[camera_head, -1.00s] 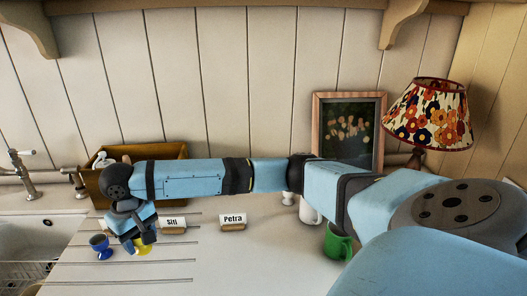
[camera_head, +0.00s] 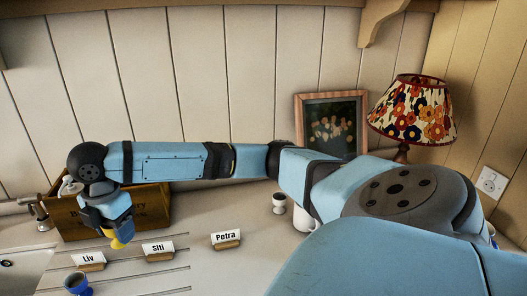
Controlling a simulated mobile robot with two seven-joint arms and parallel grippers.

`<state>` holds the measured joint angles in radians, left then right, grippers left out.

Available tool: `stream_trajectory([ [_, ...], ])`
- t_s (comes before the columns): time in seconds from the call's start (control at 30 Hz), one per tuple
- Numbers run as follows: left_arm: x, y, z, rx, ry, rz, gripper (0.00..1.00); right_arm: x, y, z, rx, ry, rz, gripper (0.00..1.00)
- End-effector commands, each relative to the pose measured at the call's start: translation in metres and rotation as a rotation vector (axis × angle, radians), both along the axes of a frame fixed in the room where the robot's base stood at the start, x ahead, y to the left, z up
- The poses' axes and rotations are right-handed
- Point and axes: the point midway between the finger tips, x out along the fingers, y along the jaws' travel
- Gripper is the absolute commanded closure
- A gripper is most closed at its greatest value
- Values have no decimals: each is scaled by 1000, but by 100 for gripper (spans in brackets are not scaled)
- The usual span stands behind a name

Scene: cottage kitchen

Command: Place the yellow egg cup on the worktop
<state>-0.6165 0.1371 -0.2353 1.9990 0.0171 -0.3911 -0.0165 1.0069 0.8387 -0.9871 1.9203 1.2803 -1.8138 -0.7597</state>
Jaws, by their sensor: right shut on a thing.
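My right gripper (camera_head: 115,232) hangs down at the left, at the end of my blue arm. It is shut on the yellow egg cup (camera_head: 119,243), which is partly hidden by the fingers. The cup appears to be held above the white worktop (camera_head: 220,272), behind the gap between the Liv and Siti cards; its exact height is hard to tell. A blue egg cup (camera_head: 77,284) stands in front of the Liv card. My left gripper is out of view.
Name cards Liv (camera_head: 89,260), Siti (camera_head: 158,250) and Petra (camera_head: 226,239) stand in a row. A wooden box (camera_head: 155,207) is behind the gripper. A white egg cup (camera_head: 279,203) and a white mug (camera_head: 300,221) stand near my arm. A sink (camera_head: 20,272) is at left.

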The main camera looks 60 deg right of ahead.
Motion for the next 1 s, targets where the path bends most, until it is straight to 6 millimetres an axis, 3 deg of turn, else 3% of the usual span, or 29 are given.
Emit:
stream_trajectory([
  [0.4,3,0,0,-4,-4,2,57,-24,-20,28,-4,-12,845,74],
  [0.6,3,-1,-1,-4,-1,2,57,-34,-27,38,-9,-15,1175,74],
  [0.8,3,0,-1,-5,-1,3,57,-39,-30,43,-10,-14,1341,74],
  [1.0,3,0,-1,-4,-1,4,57,-40,-31,44,-10,-14,1370,74],
])
